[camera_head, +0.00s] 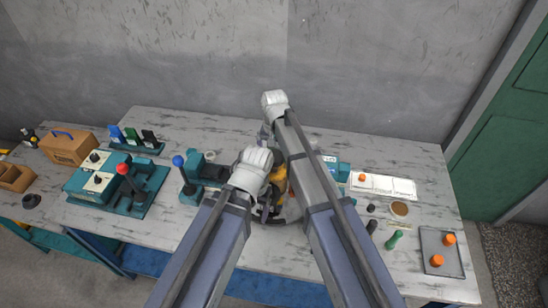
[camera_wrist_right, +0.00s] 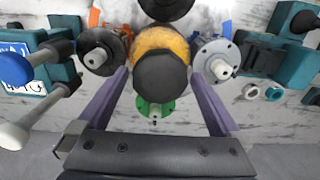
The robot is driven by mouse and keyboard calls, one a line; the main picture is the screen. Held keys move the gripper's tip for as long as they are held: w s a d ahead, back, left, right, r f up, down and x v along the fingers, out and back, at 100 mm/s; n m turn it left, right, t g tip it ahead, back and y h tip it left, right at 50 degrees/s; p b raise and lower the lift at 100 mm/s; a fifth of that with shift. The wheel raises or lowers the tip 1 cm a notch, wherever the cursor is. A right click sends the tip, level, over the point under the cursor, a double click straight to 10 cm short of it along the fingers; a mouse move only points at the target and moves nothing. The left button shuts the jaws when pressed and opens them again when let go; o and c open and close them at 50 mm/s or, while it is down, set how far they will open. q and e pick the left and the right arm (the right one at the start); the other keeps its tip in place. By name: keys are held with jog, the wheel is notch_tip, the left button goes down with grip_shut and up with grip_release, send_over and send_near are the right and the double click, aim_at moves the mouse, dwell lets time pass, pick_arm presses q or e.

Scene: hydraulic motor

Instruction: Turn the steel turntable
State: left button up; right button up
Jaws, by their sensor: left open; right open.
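The steel turntable (camera_head: 292,212) shows in the head view as a grey round edge at the middle of the bench, mostly hidden by my arms. A motor assembly with a yellow part (camera_head: 279,178) stands over it. In the right wrist view, the yellow and dark cylinder (camera_wrist_right: 161,62) lies between the two purple fingers of my right gripper (camera_wrist_right: 158,74), which is open. Whether the fingers touch anything cannot be told. My left gripper (camera_head: 268,203) is open, low beside the turntable at its front left; its fingertips are hard to make out.
A teal lever unit with a blue knob (camera_head: 178,161) stands just left of the turntable. A red-knobbed lever box (camera_head: 123,169) is farther left. At right are a white tray (camera_head: 384,186), a green-handled tool (camera_head: 393,240) and a grey tray with orange pieces (camera_head: 455,262).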

grip_shut()
dwell(0.8)
